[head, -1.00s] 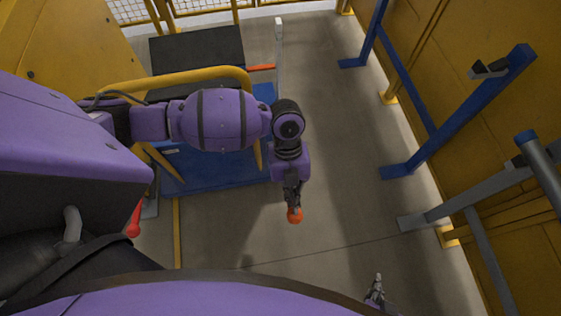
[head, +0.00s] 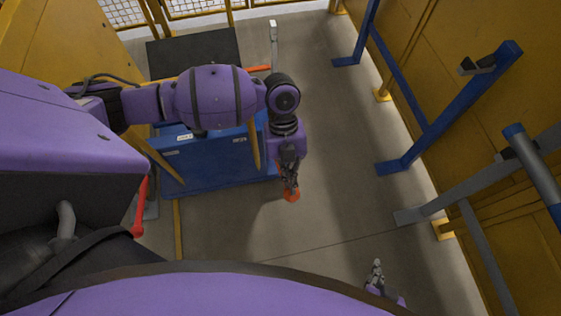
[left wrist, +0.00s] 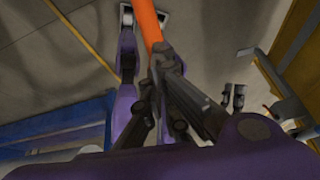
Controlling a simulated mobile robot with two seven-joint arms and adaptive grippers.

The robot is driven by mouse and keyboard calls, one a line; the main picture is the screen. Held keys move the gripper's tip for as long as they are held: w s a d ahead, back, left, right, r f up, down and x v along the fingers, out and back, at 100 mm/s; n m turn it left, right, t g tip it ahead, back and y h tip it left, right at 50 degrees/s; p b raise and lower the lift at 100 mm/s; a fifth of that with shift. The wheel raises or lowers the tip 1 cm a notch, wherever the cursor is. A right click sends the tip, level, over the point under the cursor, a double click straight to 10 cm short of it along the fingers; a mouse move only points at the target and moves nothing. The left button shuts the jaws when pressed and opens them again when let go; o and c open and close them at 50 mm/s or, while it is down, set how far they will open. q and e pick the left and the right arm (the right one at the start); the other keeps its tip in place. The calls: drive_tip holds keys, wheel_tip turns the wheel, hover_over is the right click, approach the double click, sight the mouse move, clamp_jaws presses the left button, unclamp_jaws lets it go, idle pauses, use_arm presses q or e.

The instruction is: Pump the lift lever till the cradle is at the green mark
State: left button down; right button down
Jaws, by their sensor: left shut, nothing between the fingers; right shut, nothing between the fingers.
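My left gripper (head: 289,186) is shut, right at an orange lever end (head: 292,196), in front of the blue lift base (head: 215,160). In the left wrist view the orange lever bar (left wrist: 146,25) runs down to the shut fingers (left wrist: 165,75). It meets or overlaps them, but I cannot tell how they touch. My right gripper (head: 376,268) is shut and empty, low in the head view, over bare floor. A black platform (head: 190,52) is at the back; I cannot tell whether it is the cradle. I see no green mark.
A thin pale post (head: 274,45) with an orange bar (head: 258,68) stands behind the base. A red handle (head: 137,231) is at the left. Blue frames (head: 440,115) and grey bars (head: 430,210) line the yellow wall at the right. The floor between is clear.

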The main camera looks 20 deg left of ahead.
sight(292, 200)
use_arm(q)
drive_tip(key=shift+s+f, duration=0.1)
drive_tip(key=shift+f, duration=0.05)
